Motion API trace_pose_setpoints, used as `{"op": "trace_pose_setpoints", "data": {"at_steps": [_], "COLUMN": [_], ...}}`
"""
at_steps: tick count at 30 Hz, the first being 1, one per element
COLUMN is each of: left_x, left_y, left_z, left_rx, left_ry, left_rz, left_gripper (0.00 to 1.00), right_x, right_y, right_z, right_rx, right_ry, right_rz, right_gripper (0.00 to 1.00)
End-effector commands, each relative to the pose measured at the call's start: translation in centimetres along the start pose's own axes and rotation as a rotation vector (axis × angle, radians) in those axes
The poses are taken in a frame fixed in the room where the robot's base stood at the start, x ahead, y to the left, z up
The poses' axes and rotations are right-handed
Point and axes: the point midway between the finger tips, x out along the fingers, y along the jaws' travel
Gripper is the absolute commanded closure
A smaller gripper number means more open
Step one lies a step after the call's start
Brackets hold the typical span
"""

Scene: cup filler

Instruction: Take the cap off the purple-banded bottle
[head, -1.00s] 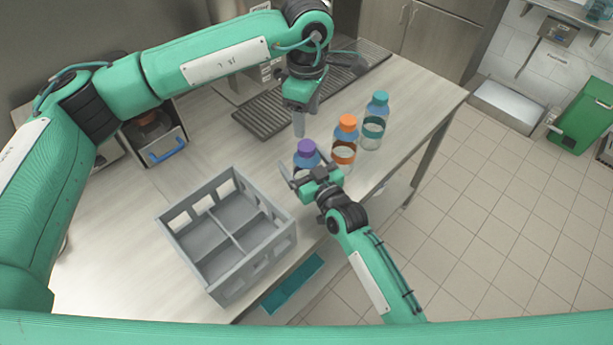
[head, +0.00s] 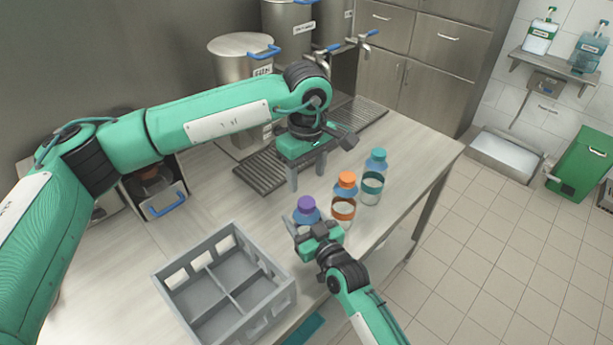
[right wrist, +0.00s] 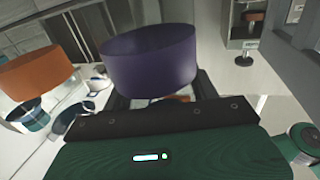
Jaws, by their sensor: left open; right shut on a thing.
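The purple-banded bottle with its purple cap (head: 306,203) stands upright near the front edge of the counter, its lower part hidden by my right gripper. My right gripper (head: 305,228) is shut on this bottle below the cap. In the right wrist view the purple cap (right wrist: 150,60) is large, seated above the jaws. My left gripper (head: 306,176) is open and empty, fingers pointing down, above and behind the purple cap and apart from it.
An orange-capped bottle (head: 345,190) and a teal-capped bottle (head: 373,172) stand to the right. A grey divided crate (head: 165,283) sits front left. A drain grate (head: 262,172) and steel urn (head: 226,85) are behind. Bare counter lies left of the bottles.

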Motion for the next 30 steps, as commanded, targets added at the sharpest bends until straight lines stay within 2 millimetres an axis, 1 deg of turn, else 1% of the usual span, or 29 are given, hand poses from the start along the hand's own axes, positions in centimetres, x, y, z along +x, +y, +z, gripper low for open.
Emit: {"op": "trace_pose_setpoints", "data": {"at_steps": [3,9,15,19,22,30], "left_x": [0.0,0.0,0.1,0.3,1.1,5.2], "left_y": [0.0,0.0,0.0,0.0,0.0,-0.1], "left_z": [-0.1,-0.1,-0.1,-0.1,-0.1,0.0], "left_rx": [0.183,0.469,0.645,0.69,0.699,0.696], "left_ry": [0.001,0.001,0.0,-0.001,-0.002,-0.003], "left_rz": [-0.001,0.0,-0.002,-0.002,-0.002,-0.003], "left_gripper": [0.44,0.44,0.44,0.44,0.44,0.44], "right_x": [0.0,0.0,0.0,0.0,0.0,0.0], "right_y": [0.0,0.0,0.0,0.0,0.0,0.0], "right_z": [0.1,0.1,0.1,0.1,0.1,0.1], "right_rx": [0.0,0.0,0.0,0.0,0.0,0.0], "right_ry": [-0.001,-0.001,-0.001,-0.001,-0.001,-0.001], "right_rz": [0.0,0.0,0.0,0.0,0.0,0.0], "right_gripper": [1.0,1.0,1.0,1.0,1.0,1.0]}}
